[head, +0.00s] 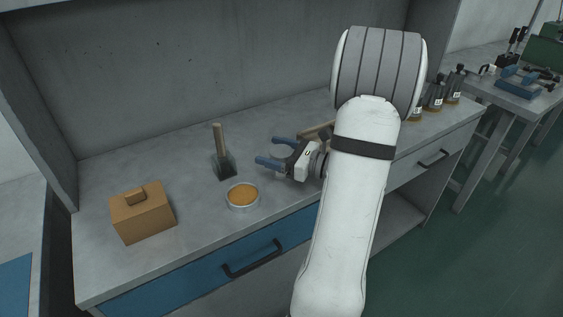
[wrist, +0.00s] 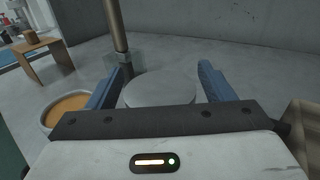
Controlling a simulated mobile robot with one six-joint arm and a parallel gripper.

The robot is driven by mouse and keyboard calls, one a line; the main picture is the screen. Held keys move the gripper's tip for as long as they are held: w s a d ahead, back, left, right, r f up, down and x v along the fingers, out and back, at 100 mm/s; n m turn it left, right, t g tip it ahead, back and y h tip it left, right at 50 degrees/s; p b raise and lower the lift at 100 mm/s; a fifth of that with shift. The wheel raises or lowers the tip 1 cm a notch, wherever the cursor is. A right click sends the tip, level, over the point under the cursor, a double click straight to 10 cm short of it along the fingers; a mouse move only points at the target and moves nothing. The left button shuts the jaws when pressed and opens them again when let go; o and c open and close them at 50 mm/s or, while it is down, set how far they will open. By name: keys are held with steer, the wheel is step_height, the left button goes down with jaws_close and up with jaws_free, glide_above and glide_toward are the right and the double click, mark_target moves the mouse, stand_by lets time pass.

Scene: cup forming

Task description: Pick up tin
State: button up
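A round, flat-topped grey tin (head: 280,152) stands on the bench, partly hidden by my gripper in the head view. In the wrist view the tin (wrist: 160,90) lies between my two blue fingers, with its near side hidden by the gripper body. My gripper (head: 268,151) is open, with one finger on each side of the tin. In the wrist view my gripper (wrist: 162,72) shows a gap on the tin's right; contact on the left cannot be told. A second round metal container (head: 243,197) with orange contents stands nearer the front edge.
An upright wooden-handled tool with a dark head (head: 223,160) stands left of my gripper. A brown box with a handle (head: 142,212) sits further left. Several bottles (head: 437,93) stand at the right. A wooden piece (head: 318,130) lies behind my gripper. The bench's back left is clear.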

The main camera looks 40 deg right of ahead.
steer(key=c, duration=1)
